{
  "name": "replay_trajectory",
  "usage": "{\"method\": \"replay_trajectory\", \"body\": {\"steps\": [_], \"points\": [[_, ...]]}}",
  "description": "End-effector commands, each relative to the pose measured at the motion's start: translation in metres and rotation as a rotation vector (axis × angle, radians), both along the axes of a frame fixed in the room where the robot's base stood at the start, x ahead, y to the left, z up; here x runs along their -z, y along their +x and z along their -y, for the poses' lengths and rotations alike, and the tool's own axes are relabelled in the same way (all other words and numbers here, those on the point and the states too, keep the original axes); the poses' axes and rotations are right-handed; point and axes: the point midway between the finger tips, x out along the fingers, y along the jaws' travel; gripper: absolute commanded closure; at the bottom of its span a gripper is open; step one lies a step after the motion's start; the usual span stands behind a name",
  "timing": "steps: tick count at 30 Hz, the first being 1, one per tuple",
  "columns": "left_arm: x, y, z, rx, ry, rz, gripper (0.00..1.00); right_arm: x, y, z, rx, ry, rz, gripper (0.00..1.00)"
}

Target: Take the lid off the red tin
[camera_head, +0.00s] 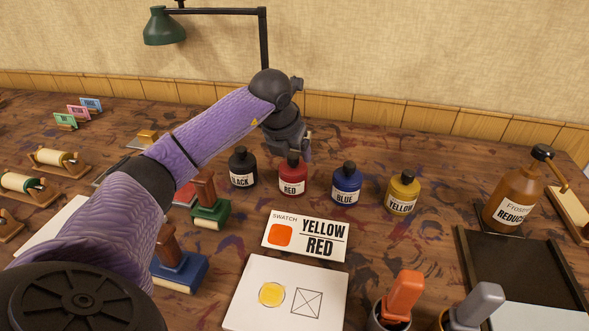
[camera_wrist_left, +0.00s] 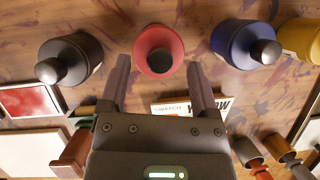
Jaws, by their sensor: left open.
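The red tin (camera_head: 292,179), labelled RED, stands upright in the row of ink tins, between the black and blue ones. My left gripper (camera_head: 302,152) is open and empty just above and behind it in the head view, partly overlapping its top. In the left wrist view the red tin (camera_wrist_left: 158,42) shows beyond and between the two spread fingers (camera_wrist_left: 158,66), seen from above. A small dark reddish round top, apparently its lid (camera_wrist_left: 160,61), faces the camera. I see no contact between fingers and tin. My right gripper is not in view.
The black tin (camera_head: 242,168) stands close on the left and the blue tin (camera_head: 346,184) on the right, then the yellow tin (camera_head: 402,194). A swatch card (camera_head: 306,250) lies in front. Stamps (camera_head: 210,212) stand front left. A brown bottle (camera_head: 513,200) stands at right.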

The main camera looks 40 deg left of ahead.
Motion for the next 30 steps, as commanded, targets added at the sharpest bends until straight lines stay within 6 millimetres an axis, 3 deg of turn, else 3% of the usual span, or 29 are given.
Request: {"method": "replay_trajectory", "body": {"steps": [1, 3, 11, 22, 30], "points": [[0.013, 0.003, -0.001, 0.0, -0.002, -0.004, 0.21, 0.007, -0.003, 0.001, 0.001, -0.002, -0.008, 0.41], [0.021, 0.007, -0.002, 0.0, -0.003, -0.002, 0.21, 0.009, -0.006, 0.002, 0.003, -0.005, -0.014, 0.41], [0.023, 0.009, -0.003, 0.002, 0.001, 0.0, 0.21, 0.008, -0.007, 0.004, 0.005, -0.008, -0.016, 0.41], [0.023, 0.009, -0.003, 0.001, 0.0, 0.0, 1.0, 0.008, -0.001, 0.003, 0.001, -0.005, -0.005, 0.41], [0.022, 0.009, -0.003, 0.001, 0.0, 0.0, 1.0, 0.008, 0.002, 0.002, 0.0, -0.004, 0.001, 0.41]]}}
